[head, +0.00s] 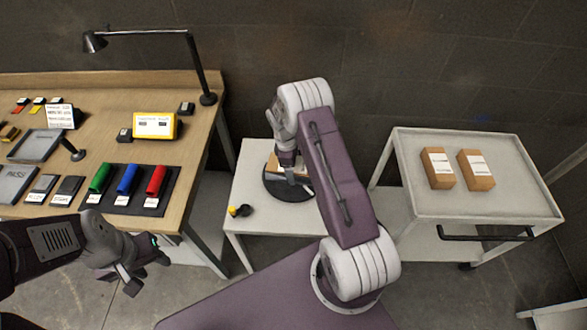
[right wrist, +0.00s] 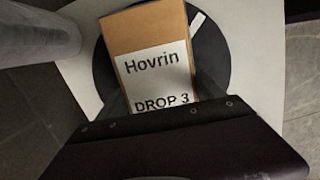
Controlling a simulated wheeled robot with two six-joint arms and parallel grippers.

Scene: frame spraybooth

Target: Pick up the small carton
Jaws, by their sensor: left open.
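A small brown carton (right wrist: 147,35) with a white label reading "Hovrin DROP 3" is on a black round disc (right wrist: 220,58) in the right wrist view. In the head view the carton (head: 272,163) is mostly hidden behind my right gripper (head: 291,176), over the disc (head: 275,190) on a small white table. My right fingers flank the carton's near part; I cannot tell whether they press on it. Two other labelled brown cartons, one left (head: 437,168) and one right (head: 476,170), stand on the cart. My left gripper (head: 140,276) is open and empty, before the workbench.
The white cart (head: 510,195) stands at the right, with free room around its cartons. The wooden workbench (head: 205,120) at the left holds a lamp (head: 190,38), coloured cylinders and signs. A small yellow-black item (head: 240,211) lies on the white table (head: 252,160).

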